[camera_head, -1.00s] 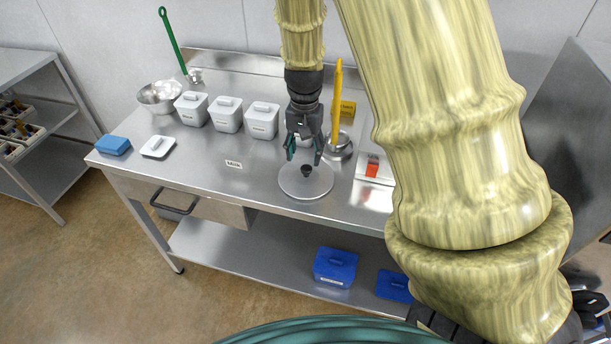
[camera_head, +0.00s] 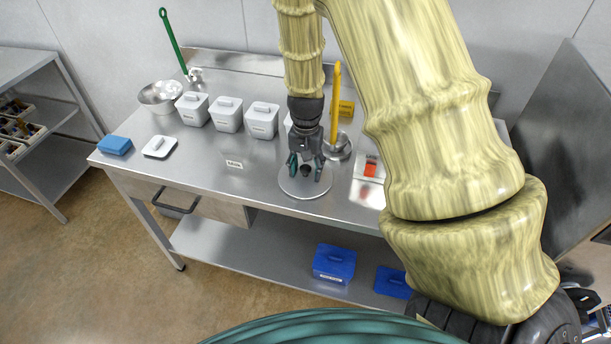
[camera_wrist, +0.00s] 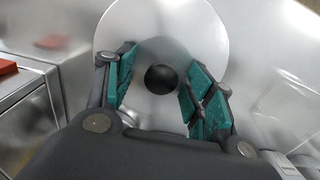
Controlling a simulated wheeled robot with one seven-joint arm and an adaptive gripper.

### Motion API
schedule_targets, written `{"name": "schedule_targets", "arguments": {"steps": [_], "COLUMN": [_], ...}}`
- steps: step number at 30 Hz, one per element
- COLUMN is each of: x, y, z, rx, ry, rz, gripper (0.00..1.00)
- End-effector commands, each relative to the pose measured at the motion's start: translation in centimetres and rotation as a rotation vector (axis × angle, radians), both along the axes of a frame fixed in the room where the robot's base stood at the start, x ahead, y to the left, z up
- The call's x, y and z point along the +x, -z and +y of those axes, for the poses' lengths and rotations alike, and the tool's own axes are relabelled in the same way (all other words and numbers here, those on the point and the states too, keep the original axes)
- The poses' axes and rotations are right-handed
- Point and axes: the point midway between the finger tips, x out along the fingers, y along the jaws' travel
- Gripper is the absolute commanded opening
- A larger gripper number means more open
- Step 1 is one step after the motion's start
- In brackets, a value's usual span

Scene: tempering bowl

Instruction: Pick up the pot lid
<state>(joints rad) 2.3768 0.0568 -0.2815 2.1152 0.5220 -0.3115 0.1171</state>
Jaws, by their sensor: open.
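The pot lid (camera_head: 297,190) is a round, flat, silver disc with a black knob (camera_head: 305,171) at its middle. It lies on the steel table near the front edge. In the wrist view the lid (camera_wrist: 207,30) fills the upper middle, and its knob (camera_wrist: 161,79) shows between my fingers. My gripper (camera_head: 305,172) is over the lid, pointing down, with its teal-padded fingers apart on either side of the knob. The gripper (camera_wrist: 156,85) is open and holds nothing. I cannot tell whether a finger touches the lid.
A small metal pot (camera_head: 338,150) with a yellow tool (camera_head: 337,100) stands close behind right. A white item with a red part (camera_head: 370,168) is at right.

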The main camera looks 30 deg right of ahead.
Motion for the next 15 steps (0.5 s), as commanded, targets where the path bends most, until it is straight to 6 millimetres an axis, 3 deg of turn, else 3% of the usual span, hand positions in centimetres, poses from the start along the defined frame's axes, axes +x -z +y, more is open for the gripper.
{"name": "schedule_targets", "arguments": {"steps": [3, 12, 15], "x": [0.0, -0.01, 0.01], "y": [-0.01, -0.03, -0.05], "z": [0.0, 0.01, 0.01], "rx": [0.0, 0.0, 0.0], "ry": [0.0, 0.0, 0.0], "rz": [0.0, 0.0, 0.0], "gripper": [0.54, 0.0, 0.0]}}
